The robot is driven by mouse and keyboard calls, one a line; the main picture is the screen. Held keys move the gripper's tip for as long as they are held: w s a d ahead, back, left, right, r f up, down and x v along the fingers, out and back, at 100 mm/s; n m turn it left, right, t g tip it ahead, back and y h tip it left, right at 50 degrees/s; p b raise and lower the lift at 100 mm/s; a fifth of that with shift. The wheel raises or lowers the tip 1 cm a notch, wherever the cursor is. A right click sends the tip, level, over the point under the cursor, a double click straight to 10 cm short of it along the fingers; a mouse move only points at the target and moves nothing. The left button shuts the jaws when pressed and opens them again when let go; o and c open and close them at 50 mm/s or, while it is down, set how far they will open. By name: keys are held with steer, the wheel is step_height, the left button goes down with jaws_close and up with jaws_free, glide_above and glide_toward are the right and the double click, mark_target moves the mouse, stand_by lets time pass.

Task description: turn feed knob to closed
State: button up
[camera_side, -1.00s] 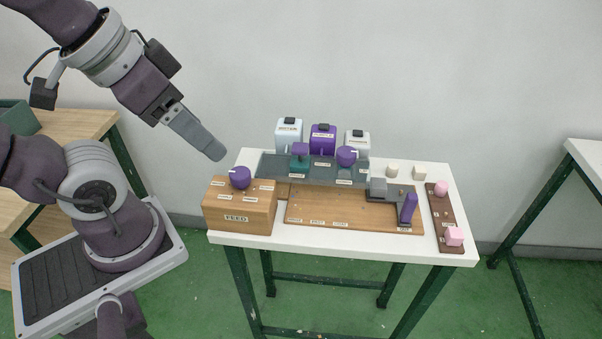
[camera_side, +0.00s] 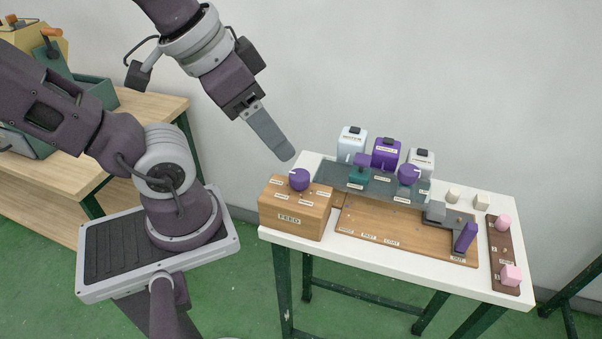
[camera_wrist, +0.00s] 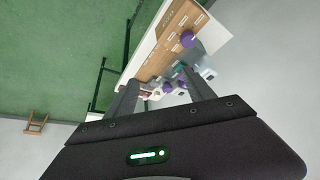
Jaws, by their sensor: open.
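The feed knob (camera_side: 299,180) is a round purple knob with a white mark, which points toward the upper left in the side view. It sits on top of a wooden box (camera_side: 289,218) labelled FEED. Small labels around it are too small to read. My gripper (camera_side: 287,154) hangs above and slightly left of the knob in the side view, apart from it. In the wrist view my gripper (camera_wrist: 160,75) has its two fingers spread with nothing between them held. The feed knob (camera_wrist: 188,38) shows there beyond the fingers, toward the upper right.
Behind stand white and purple containers (camera_side: 385,153). A teal piece with a purple top (camera_side: 359,172) and another purple knob (camera_side: 409,174) stand on a grey strip. A wooden tray (camera_side: 385,230), a purple upright handle (camera_side: 465,237) and pink pieces (camera_side: 511,274) lie to the right.

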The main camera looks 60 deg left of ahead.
steer(key=w+a+f+g, duration=0.2)
steer(key=w, duration=0.2)
steer(key=g, duration=0.4)
glide_above(300, 174)
step_height(300, 174, down, 9)
steer(key=shift+s+d+f, duration=0.1)
step_height(300, 174, down, 7)
steer(key=shift+f, duration=0.15)
steer(key=shift+c, duration=0.4)
jaws_close()
